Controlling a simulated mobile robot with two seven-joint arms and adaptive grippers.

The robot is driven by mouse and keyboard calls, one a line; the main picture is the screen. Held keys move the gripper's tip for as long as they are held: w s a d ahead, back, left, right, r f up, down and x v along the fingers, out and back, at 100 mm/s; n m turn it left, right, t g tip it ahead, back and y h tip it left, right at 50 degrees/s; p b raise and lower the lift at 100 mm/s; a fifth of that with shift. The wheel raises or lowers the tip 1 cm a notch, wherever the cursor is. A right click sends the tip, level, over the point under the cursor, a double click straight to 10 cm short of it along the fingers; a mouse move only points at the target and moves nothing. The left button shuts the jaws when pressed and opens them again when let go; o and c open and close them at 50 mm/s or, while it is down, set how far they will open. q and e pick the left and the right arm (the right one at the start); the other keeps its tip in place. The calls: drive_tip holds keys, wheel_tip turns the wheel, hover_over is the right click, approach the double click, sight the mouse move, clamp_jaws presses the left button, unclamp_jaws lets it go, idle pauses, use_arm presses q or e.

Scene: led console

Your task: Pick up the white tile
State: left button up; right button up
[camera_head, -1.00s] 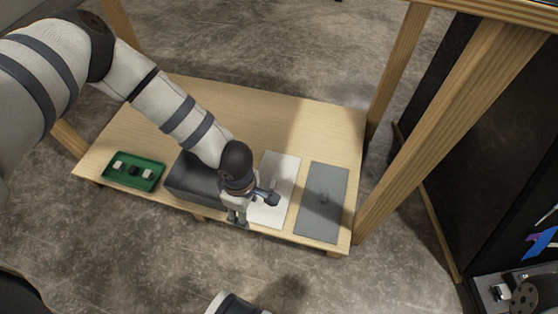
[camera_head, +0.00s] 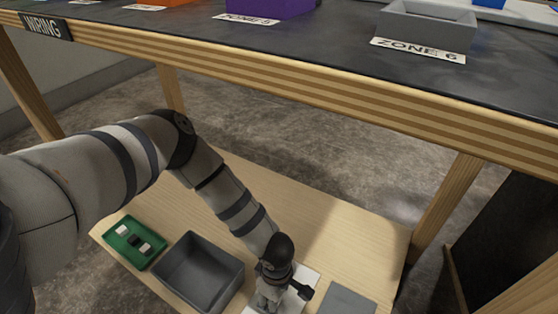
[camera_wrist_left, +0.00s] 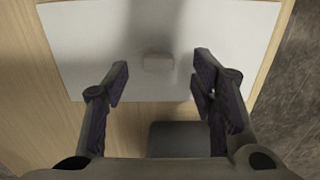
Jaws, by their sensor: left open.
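A small white tile (camera_wrist_left: 158,62) lies on a white mat (camera_wrist_left: 110,40) in the left wrist view. My left gripper (camera_wrist_left: 160,76) is open and empty above the mat. The tile shows between its fingertips, slightly beyond them; I cannot tell the height gap. In the head view my left gripper (camera_head: 268,301) points down over the white mat (camera_head: 306,277), and the gripper and wrist hide the tile there. My right gripper is not in view.
A grey bin (camera_head: 199,272) stands left of the gripper. A grey mat (camera_head: 345,300) lies to the right. A dark worktop (camera_head: 320,45) with a wooden edge is above.

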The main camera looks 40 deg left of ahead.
use_arm(q)
wheel_tip(320, 180, down, 4)
drive_tip(key=shift+a+r+b, duration=0.15)
drive_tip(key=shift+b, duration=0.45)
drive_tip(key=shift+r, duration=0.2)
clamp_jaws()
